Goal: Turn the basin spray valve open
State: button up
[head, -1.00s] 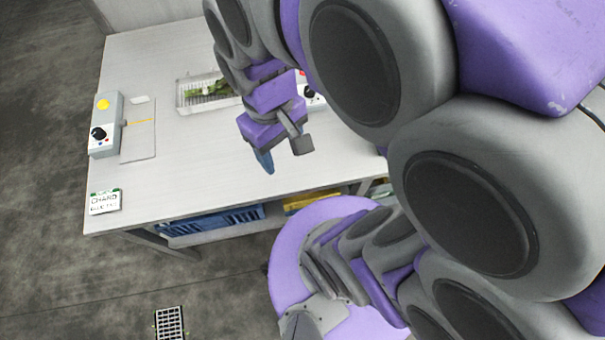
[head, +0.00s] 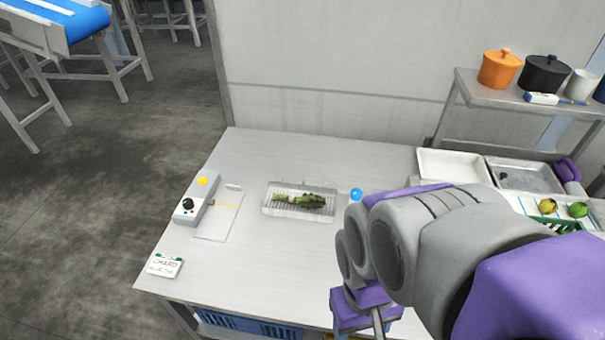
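A grey control box (head: 197,199) with a yellow button and a black knob (head: 188,204) stands at the table's left. A blue round knob or button (head: 356,194) shows just beyond my arm; what it sits on is mostly hidden. I cannot tell which control is the basin spray valve. A wire-mesh tray (head: 272,208) with leafy greens (head: 305,200) lies mid-table. My gripper (head: 378,322) is at the bottom of the view, right of and nearer than the tray. Its fingertips are cut off or hidden, and it touches no control that I can see.
The steel table (head: 250,265) has clear room in front of the tray. A CHARD sign (head: 164,266) stands at its front left. White trays (head: 455,168) and round vegetables (head: 578,209) are at the right. Pots (head: 499,68) stand on a shelf; a wall is behind.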

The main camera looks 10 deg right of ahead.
aim_at(357, 194)
jog(key=j+z, duration=0.3)
jog(key=j, duration=0.2)
jog(key=j+z, duration=0.35)
jog(key=k+j+z, duration=0.1)
jog(key=j+z, duration=0.2)
jog(key=j, duration=0.3)
jog(key=k+j+z, duration=0.15)
jog(key=j+z, duration=0.15)
jog(key=j, duration=0.15)
